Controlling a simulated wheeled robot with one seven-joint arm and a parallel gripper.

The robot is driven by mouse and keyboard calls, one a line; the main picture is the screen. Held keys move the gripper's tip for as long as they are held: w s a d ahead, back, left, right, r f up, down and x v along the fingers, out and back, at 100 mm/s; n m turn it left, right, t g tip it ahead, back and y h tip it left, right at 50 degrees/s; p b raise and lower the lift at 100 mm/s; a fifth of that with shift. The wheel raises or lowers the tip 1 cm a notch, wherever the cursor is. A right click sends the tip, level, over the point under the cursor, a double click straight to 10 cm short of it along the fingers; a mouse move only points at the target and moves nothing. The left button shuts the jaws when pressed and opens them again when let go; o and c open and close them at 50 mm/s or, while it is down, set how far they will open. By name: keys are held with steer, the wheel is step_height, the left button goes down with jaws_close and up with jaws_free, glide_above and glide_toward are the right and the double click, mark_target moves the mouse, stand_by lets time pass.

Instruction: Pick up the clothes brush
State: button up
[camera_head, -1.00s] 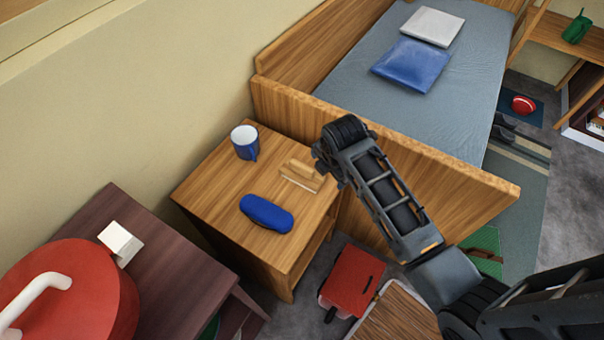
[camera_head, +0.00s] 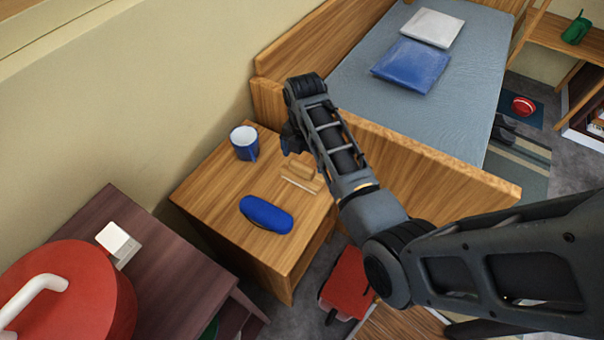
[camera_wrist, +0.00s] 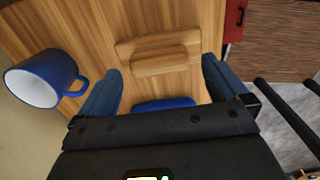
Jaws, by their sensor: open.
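The clothes brush (camera_head: 303,172) is a light wooden block with a raised handle. My gripper (camera_head: 291,138) is above the nightstand, just beyond the brush in the head view. In the wrist view, the brush (camera_wrist: 158,52) lies crosswise ahead of my open gripper (camera_wrist: 162,68). The blue fingers are spread to its left and right, with nothing held between them. How high they are above the brush is hard to tell.
A blue mug (camera_head: 244,142) stands left of the brush, close to the left finger in the wrist view. A blue case (camera_head: 266,214) lies nearer the front. The bed's wooden end board (camera_head: 430,165) rises right behind the nightstand. A red box (camera_head: 347,285) is below.

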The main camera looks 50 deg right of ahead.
mark_target(302, 165)
steer(key=f, duration=0.4)
steer(key=shift+a, duration=0.3)
steer(key=shift+c, duration=0.2)
steer(key=c, duration=0.9)
steer(key=shift+r, duration=0.65)
step_height(302, 165, up, 2)
steer(key=shift+r, duration=0.15)
steer(key=s+d+r, duration=0.3)
steer(key=s+d, duration=0.1)
steer(key=s+d+r, duration=0.3)
steer(key=d+r, duration=0.1)
steer(key=shift+s+d+r, duration=0.2)
steer(key=shift+s+d, duration=0.1)
steer(key=shift+s, duration=0.1)
